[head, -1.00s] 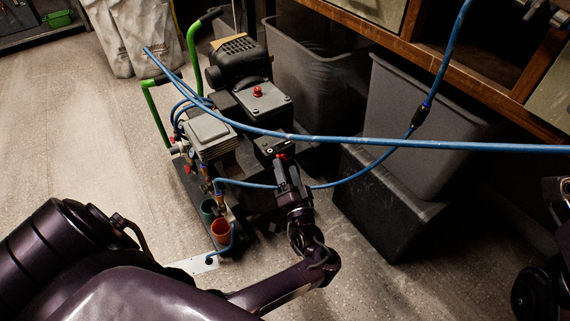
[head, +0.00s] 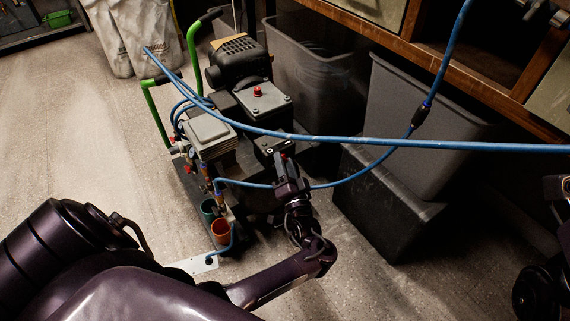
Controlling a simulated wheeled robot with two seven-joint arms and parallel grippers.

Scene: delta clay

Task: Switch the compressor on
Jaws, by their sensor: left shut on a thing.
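The compressor (head: 209,130) stands on the floor in the middle of the head view, with green handles, a black motor, a grey finned block and a red button (head: 257,92) on top of a black box. A smaller black switch box (head: 275,144) faces my left arm. My left gripper (head: 283,160) is at this box, shut on a small red switch knob that is mostly hidden between its fingertips. Only a bit of red shows there. My right gripper is not in view; only dark links of my right arm show at the right edge.
A blue hose (head: 360,143) crosses above the compressor to the right, and its lower loop passes beside my left gripper. Grey bins (head: 415,115) and a black box (head: 385,205) stand to the right, below a wooden bench. The floor at left is clear.

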